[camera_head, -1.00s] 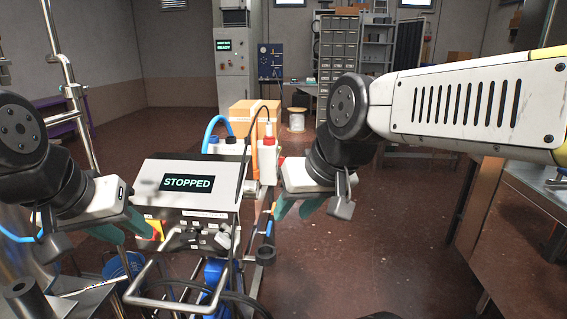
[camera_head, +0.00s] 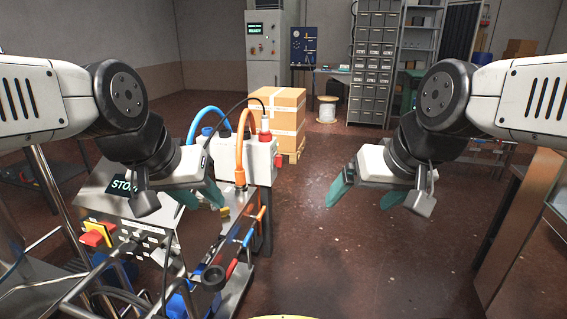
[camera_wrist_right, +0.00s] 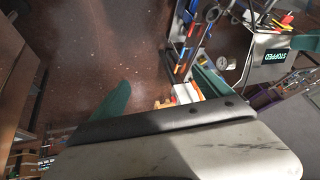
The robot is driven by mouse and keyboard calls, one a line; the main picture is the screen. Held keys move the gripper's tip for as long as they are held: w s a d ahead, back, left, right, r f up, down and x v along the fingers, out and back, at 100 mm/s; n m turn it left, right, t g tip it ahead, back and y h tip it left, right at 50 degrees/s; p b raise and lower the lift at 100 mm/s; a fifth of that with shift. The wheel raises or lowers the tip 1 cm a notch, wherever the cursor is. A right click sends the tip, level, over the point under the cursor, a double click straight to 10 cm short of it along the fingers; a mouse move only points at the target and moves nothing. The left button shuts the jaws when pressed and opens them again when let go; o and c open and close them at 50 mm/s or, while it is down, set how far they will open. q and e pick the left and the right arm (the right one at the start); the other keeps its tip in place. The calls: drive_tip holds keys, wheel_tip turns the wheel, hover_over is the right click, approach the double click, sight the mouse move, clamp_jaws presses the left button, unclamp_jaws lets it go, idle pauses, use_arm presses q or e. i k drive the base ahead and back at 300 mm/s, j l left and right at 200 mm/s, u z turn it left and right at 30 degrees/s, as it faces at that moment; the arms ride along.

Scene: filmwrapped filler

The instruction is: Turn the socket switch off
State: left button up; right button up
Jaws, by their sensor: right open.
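A pale socket box (camera_head: 262,163) stands behind the machine, left of centre in the head view. A blue plug and cable, an orange plug and cable (camera_head: 241,150) and a red plug (camera_head: 265,137) are at its top. I cannot make out the switch's own position. My left gripper (camera_head: 202,197) is open and empty, in front of the box and over the machine's right side. My right gripper (camera_head: 363,197) is open and empty, apart from the box to its right. Its fingers also show in the right wrist view (camera_wrist_right: 160,92).
A steel machine (camera_head: 130,205), its display partly hidden by my left arm, stands at left with a red-and-yellow switch (camera_head: 96,234). Its display reads STOPPED in the right wrist view (camera_wrist_right: 275,57). A cardboard box (camera_head: 277,115) stands behind. Floor at centre right is clear.

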sight(278, 159)
drive_tip(key=i+l, duration=0.4)
drive_tip(key=l, duration=0.15)
drive_tip(key=i+j+z, duration=0.1)
drive_tip(key=i, duration=1.4)
drive_tip(key=i+j, duration=0.2)
